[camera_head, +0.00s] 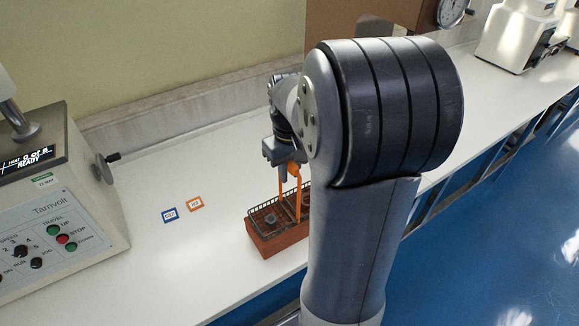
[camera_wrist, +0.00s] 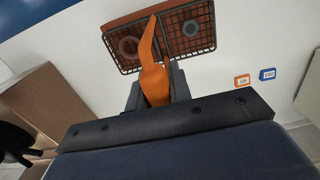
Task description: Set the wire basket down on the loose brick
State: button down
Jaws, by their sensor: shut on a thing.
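The dark wire basket (camera_head: 262,208) with a tall orange handle (camera_head: 298,195) is directly over the red-brown loose brick (camera_head: 280,244) on the white bench. It looks level and at or very near the brick's top; I cannot tell if they touch. My gripper (camera_head: 285,160) is above the basket, shut on the handle's top. In the wrist view my gripper (camera_wrist: 155,85) holds the orange handle, with the basket (camera_wrist: 205,48) beyond. The brick shows brown through the mesh. Small round grey pieces (camera_wrist: 190,28) sit in the basket. My arm hides the right end in the head view.
A hardness tester (camera_head: 50,215) with a side crank stands at the left. A blue tag (camera_head: 170,214) and an orange tag (camera_head: 195,203) lie on the bench (camera_head: 190,245). The bench's front edge is close to the brick. A wall runs behind.

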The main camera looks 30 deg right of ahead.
jog(key=shift+f, duration=0.3)
dwell(0.5)
jog(key=c, duration=1.2)
grip_release()
notch_tip(320, 180, up, 11)
jog(key=shift+f, duration=0.1)
notch_tip(320, 180, down, 11)
jog(key=shift+r, duration=0.45)
